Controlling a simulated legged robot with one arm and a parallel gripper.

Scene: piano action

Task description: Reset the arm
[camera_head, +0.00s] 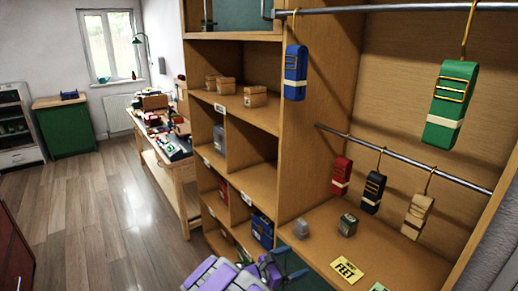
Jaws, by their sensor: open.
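My gripper (291,262) shows at the bottom centre, at the end of my purple and grey arm (222,276). Its dark fingers look spread apart, with nothing seen between them. It is in front of the lower part of the wooden shelf unit (292,185), close to the blue box (262,230) in a low compartment. I cannot tell whether it touches the shelf.
Blue (295,73), green (452,103), red (341,175), black (373,192) and beige (417,215) pieces hang from metal rods at right. A yellow card (346,269) lies on the shelf. A cluttered workbench (165,165) stands left. The wooden floor (90,215) is clear.

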